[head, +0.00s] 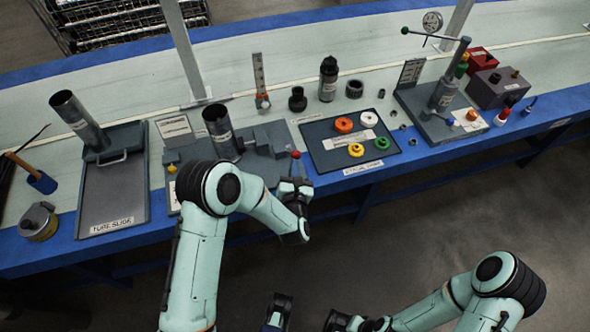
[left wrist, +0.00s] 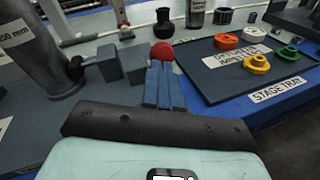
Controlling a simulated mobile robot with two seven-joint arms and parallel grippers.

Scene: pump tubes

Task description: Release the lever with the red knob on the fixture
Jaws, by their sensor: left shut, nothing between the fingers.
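The red knob (head: 296,154) stands at the right end of the grey fixture (head: 262,142), which holds an upright tube (head: 220,130). My left gripper (head: 295,178) is at the fixture's front right, just below the knob in the picture. In the left wrist view, its blue fingers (left wrist: 163,88) are together and empty, and the red knob (left wrist: 162,52) shows just beyond their tips. The lever's rod is hidden, and I cannot tell whether the fingers touch the knob. My right arm is at the bottom right; its gripper's jaws are not clear at the picture's lower edge.
The stage tray (head: 393,160) with several coloured rings lies right of the fixture. A gauge stand (head: 440,95) stands farther right. The floor before the bench is clear.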

